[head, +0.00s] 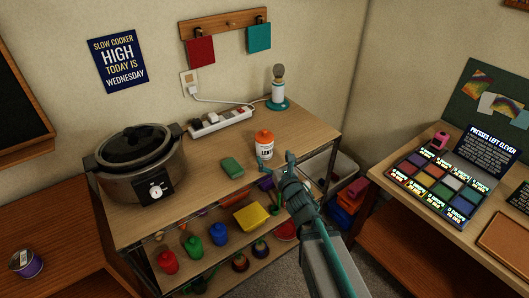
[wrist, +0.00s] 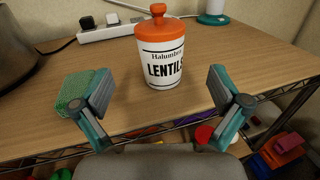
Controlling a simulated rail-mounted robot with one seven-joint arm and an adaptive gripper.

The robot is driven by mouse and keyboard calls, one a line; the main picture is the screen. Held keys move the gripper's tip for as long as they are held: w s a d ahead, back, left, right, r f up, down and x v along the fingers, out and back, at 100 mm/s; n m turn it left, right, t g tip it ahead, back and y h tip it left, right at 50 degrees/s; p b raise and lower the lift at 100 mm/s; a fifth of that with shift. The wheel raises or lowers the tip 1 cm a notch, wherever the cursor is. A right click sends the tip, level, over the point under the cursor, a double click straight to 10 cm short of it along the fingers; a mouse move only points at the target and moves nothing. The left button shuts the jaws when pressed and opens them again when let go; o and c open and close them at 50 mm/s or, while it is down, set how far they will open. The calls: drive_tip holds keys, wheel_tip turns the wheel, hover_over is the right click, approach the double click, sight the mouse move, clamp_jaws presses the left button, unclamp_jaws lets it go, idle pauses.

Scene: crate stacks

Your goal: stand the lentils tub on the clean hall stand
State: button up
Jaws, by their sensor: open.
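The lentils tub (head: 264,150) is white with an orange knobbed lid and stands upright on the wooden top of a wire-shelved unit (head: 215,190). In the wrist view the tub (wrist: 160,68) shows its "LENTILS" label, centred ahead of my fingers. My gripper (head: 277,166) is open at the unit's front edge, with its fingers apart and nothing between them. The fingers in the wrist view (wrist: 160,95) are short of the tub and not touching it. I cannot tell which surface is the hall stand.
A green sponge (head: 232,167) lies left of the tub, a slow cooker (head: 130,170) farther left. A brown table (head: 60,215) at left holds a tin (head: 26,262). A right-hand table holds a colour panel (head: 437,185).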

sight(268, 145)
drive_tip(key=shift+b+x, duration=1.05)
drive_tip(key=shift+b, duration=1.45)
drive_tip(key=shift+p+x, duration=0.6)
drive_tip(key=shift+x, duration=0.2)
drive_tip(key=shift+p+x, duration=0.85)
drive_tip(key=shift+x, duration=2.3)
drive_tip(key=shift+f, duration=0.1)
drive_tip(key=c, duration=1.5)
